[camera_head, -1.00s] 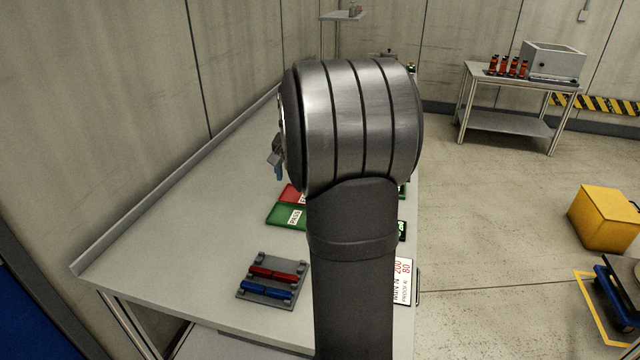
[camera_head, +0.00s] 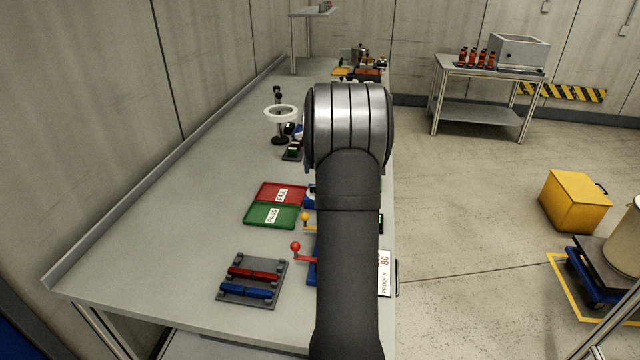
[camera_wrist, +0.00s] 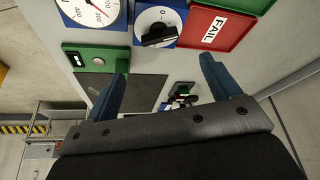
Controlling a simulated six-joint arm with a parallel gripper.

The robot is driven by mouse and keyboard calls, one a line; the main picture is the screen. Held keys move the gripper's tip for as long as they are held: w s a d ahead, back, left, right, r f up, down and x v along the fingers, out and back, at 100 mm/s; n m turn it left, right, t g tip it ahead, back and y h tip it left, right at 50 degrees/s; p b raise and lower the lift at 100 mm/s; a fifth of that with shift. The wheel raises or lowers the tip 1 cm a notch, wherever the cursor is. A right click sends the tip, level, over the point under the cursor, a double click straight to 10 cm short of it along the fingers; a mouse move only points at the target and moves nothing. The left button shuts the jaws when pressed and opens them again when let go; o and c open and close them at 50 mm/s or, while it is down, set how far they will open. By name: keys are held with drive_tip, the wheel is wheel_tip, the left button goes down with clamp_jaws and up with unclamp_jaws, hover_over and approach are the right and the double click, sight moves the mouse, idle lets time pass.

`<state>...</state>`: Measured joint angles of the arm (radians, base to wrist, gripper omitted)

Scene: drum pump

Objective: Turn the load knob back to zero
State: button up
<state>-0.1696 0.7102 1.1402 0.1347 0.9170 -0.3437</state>
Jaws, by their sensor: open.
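The load knob, a black bar handle (camera_wrist: 160,36) on a white dial marked 0, shows at the top of the wrist view. Its dial sits on a blue plate (camera_wrist: 181,17). In the head view my arm hides the gripper and the knob.
The red FAIL tray (camera_head: 279,193) and green PASS tray (camera_head: 271,215) lie left of my arm. Levers with a red ball (camera_head: 295,246) and an orange ball (camera_head: 305,217) stand nearby. A rack (camera_head: 252,279) holds red and blue bars. A ring lamp (camera_head: 281,112) stands farther back.

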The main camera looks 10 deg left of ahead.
drive_tip(key=x, duration=1)
drive_tip(key=shift+f, duration=0.15)
drive_tip(key=c, duration=1)
